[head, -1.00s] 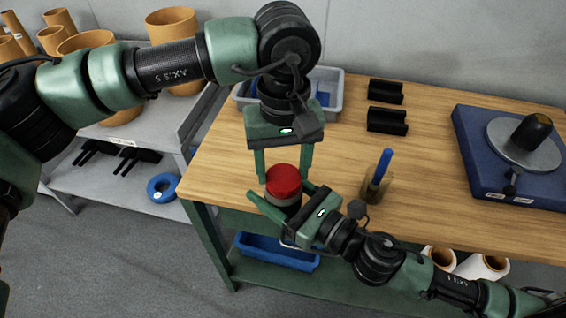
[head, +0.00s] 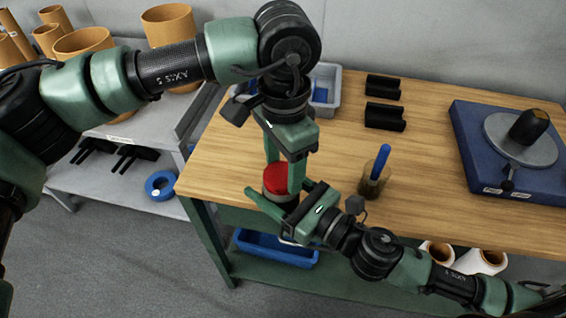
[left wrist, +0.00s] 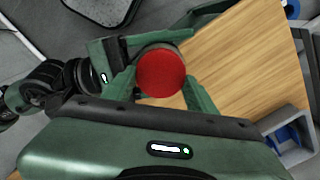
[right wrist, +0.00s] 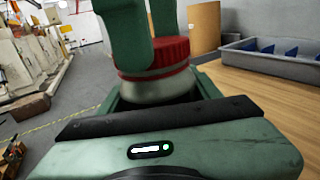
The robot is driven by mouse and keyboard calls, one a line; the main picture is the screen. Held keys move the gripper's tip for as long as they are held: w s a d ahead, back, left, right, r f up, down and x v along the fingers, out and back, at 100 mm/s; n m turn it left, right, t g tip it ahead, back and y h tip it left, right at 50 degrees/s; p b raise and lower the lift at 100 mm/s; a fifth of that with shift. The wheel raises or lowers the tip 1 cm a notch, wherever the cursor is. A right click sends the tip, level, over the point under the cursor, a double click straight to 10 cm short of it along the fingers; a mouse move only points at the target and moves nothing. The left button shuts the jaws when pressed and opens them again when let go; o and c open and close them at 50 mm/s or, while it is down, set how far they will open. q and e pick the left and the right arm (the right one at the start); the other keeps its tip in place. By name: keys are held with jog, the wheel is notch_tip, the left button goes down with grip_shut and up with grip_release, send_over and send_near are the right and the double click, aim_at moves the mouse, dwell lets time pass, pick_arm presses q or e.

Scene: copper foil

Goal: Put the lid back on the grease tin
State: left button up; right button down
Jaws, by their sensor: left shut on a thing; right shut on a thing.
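The red lid (head: 276,180) sits on top of the grease tin (head: 279,198), at the front left edge of the workbench. My left gripper (head: 283,172) comes from above and is shut on the lid, with a finger on either side; the lid's round top faces the left wrist view (left wrist: 161,73). My right gripper (head: 281,193) is shut around the pale tin and holds it upright. In the right wrist view the lid (right wrist: 155,54) rests on the tin (right wrist: 155,86) and looks level. The tin's lower part is hidden by the right gripper.
A glass jar with a blue-handled tool (head: 377,180) stands right of the grippers on the workbench (head: 430,190).

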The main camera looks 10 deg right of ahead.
pick_arm(q)
jog(key=o, duration=1.3)
jog(key=shift+r, duration=0.1)
jog(key=shift+r, duration=2.15)
jog(key=shift+c, duration=0.5)
